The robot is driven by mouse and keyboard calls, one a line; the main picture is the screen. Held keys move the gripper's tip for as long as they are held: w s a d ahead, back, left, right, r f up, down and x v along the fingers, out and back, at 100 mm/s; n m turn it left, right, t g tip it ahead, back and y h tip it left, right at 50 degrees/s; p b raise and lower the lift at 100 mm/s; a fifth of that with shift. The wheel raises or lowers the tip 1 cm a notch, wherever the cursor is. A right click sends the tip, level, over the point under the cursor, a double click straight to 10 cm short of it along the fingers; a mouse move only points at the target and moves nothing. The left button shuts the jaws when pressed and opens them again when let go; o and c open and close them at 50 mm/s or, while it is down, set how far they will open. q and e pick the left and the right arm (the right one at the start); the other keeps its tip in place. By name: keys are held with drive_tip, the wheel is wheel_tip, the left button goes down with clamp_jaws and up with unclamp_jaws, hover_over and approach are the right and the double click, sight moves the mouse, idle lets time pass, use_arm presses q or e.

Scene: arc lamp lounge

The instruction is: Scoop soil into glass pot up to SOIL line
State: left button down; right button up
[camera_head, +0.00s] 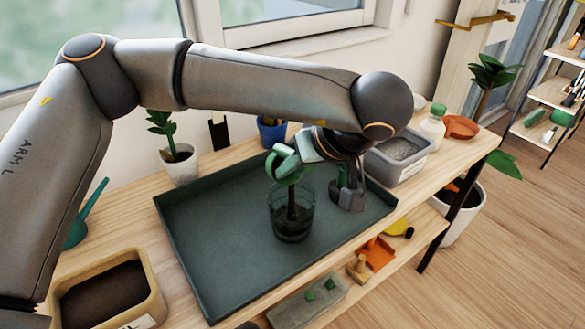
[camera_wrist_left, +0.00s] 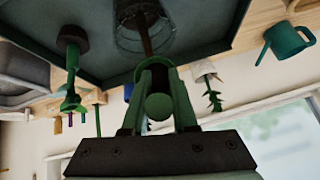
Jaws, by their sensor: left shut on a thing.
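The glass pot (camera_head: 291,222) stands upright on the dark green tray (camera_head: 215,262), with dark material low inside it. It also shows in the wrist view (camera_wrist_left: 130,38). My left gripper (camera_head: 286,166) is above the pot, its green fingers (camera_wrist_left: 157,90) shut on a tool's green handle (camera_wrist_left: 158,107). The tool's brown shaft (camera_wrist_left: 146,44) reaches down into the pot. Its lower end is hidden, so I cannot tell if it is a scoop. No SOIL line is readable. A wooden box of dark soil (camera_head: 152,300) stands at lower left. My right gripper is out of view.
A grey bin (camera_head: 412,172) of pale material is beyond the tray's right side. A white-potted plant (camera_head: 180,168) and a blue pot (camera_head: 271,132) stand behind. The tray's left part is clear.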

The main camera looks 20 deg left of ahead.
use_arm(q)
drive_tip(key=shift+s+d+f+t+y+b, duration=0.25)
drive_tip(key=shift+d+t+y+b, duration=0.05)
drive_tip(key=shift+t+y+b, duration=0.35)
idle(0.7)
drive_tip(key=shift+r, duration=0.1)
drive_tip(key=r+g+h+p, duration=0.1)
drive_tip(key=g+h+p, duration=0.1)
drive_tip(key=p, duration=0.3)
drive_tip(key=shift+r+g+h, duration=0.2)
drive_tip(key=shift+g+h, duration=0.05)
drive_tip(key=shift+h, duration=0.2)
drive_tip(key=shift+f+g+h+p, duration=0.1)
drive_tip(key=shift+g+h+p, duration=0.2)
